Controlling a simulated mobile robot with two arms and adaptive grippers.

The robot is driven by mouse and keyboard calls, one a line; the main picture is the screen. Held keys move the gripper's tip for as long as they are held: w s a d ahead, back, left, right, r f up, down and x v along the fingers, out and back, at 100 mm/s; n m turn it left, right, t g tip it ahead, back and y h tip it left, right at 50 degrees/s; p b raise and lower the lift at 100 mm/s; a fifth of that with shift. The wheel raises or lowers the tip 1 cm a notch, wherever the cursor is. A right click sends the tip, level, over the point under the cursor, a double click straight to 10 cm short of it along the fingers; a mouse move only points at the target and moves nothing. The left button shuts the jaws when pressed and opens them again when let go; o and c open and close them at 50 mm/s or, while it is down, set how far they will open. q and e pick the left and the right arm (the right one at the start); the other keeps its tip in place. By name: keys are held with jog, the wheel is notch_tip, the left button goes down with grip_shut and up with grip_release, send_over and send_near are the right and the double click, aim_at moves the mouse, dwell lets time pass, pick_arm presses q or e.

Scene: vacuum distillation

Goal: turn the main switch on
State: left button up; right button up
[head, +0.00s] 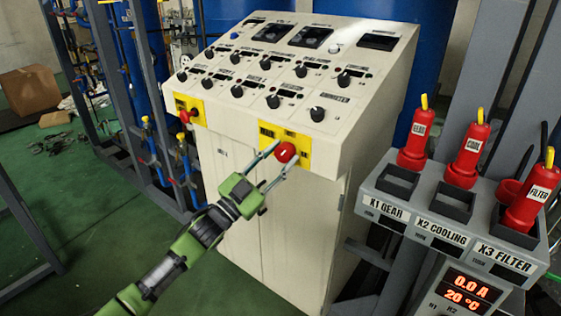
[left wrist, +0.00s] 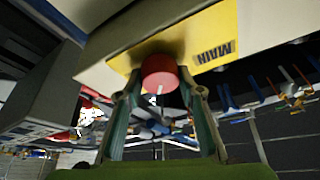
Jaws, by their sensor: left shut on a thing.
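The main switch is a round red knob (head: 285,151) on a yellow plate (head: 304,152) on the front face of the cream control console. In the left wrist view the red knob (left wrist: 159,72) sits by the plate (left wrist: 205,40) lettered MAIN, seen upside down. My left gripper (head: 281,157) reaches up from the lower left with one finger on each side of the knob, shut on it. Its fingers also show on both sides of the knob in the left wrist view (left wrist: 160,92). The knob's turn position cannot be told. My right gripper is not in view.
The console (head: 225,60) carries several black knobs and dark displays above. A second red knob (head: 185,117) on a yellow plate sits to the left. A grey socket rack (head: 455,215) with red plugs stands at right. Blue pipework and a cardboard box (head: 30,89) are at left.

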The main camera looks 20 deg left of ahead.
pick_arm(q)
jog(key=m, duration=0.2)
jog(key=m+g+h, duration=0.1)
jog(key=m, duration=0.1)
jog(key=shift+a+g, duration=0.1)
jog(key=shift+g, duration=0.2)
jog(key=shift+r+m+g+h, duration=0.1)
jog(key=shift+m+g+h, duration=0.35)
jog(key=shift+m, duration=0.75)
jog(key=m+g, duration=0.1)
jog(key=m, duration=0.2)
jog(key=shift+h+p, duration=0.25)
jog(key=shift+p, duration=0.1)
jog(key=shift+m+g+p, duration=0.7)
jog(key=shift+m+g, duration=0.25)
jog(key=shift+m, duration=1.25)
jog(key=o, duration=1.1)
jog(key=v, duration=1.2)
